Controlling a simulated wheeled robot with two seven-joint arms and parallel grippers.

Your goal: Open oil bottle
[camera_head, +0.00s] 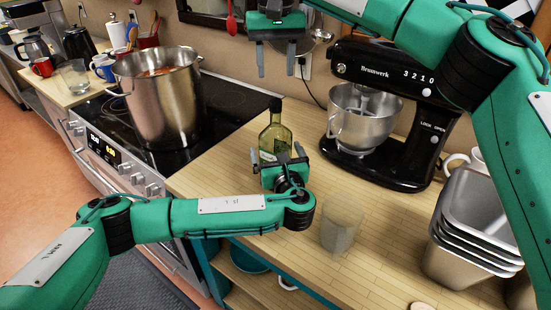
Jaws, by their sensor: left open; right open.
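The oil bottle (276,138) is glass, greenish and clear, with a dark cap (276,104). It stands upright on the wooden counter, right of the stove. My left gripper (281,155) is open at the bottle's lower body, with its fingers on either side; I cannot tell whether they touch the glass. The gripper hides the bottle's base. My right gripper (276,68) is open and empty, pointing down above the cap. A gap shows between its fingertips and the cap.
A steel pot (160,105) stands on the stove left of the bottle. A black stand mixer (385,120) is to the right. A glass (341,228) stands near the counter's front, with stacked metal pans (478,230) farther right. Counter between bottle and mixer is clear.

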